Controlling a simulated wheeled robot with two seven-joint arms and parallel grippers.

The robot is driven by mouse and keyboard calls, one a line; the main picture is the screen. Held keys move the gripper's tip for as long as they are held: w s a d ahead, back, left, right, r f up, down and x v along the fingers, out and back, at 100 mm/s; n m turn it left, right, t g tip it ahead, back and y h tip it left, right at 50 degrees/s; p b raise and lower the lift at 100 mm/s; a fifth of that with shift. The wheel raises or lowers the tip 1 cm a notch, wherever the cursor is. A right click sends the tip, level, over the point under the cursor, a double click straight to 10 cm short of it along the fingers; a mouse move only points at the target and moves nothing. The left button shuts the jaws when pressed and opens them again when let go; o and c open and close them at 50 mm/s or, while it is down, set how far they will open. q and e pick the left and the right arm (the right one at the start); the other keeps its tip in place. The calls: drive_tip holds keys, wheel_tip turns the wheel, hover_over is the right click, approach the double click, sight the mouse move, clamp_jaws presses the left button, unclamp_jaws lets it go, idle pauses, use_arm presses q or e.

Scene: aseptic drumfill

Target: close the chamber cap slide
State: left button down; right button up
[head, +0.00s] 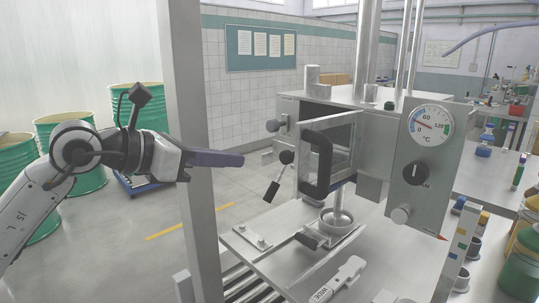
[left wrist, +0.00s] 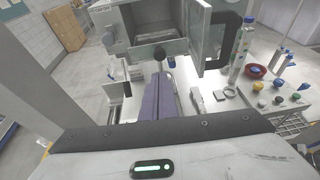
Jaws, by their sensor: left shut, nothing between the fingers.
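The steel chamber (head: 345,118) stands on the bench with its framed glass door (head: 338,150), which has a black loop handle (head: 316,165), swung out. I cannot tell for certain which part is the cap slide. A dark block on a flat rail (head: 308,240) lies low in front of the chamber, beside a round steel cup (head: 340,220). My left gripper (head: 241,160) is shut and empty, with purple fingers pointing right, in the air left of the door. In the left wrist view its shut fingers (left wrist: 158,82) point toward the chamber front (left wrist: 150,25). My right gripper is not in view.
A steel post (head: 185,130) stands close to my left arm. A black ball knob (head: 286,157) sticks out left of the door. A dial gauge (head: 430,125) is on the right panel. A white tool (head: 338,280) lies on the bench. Green drums (head: 135,105) stand behind left.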

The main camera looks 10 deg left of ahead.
sight(282, 159)
use_arm(q)
drive_tip(key=x, duration=0.3)
drive_tip(key=p+x, duration=0.1)
drive_tip(key=x, duration=0.3)
drive_tip(key=r+p+x, duration=0.1)
drive_tip(key=x, duration=0.2)
drive_tip(key=shift+w+d, duration=0.25)
drive_tip(key=shift+d, duration=0.05)
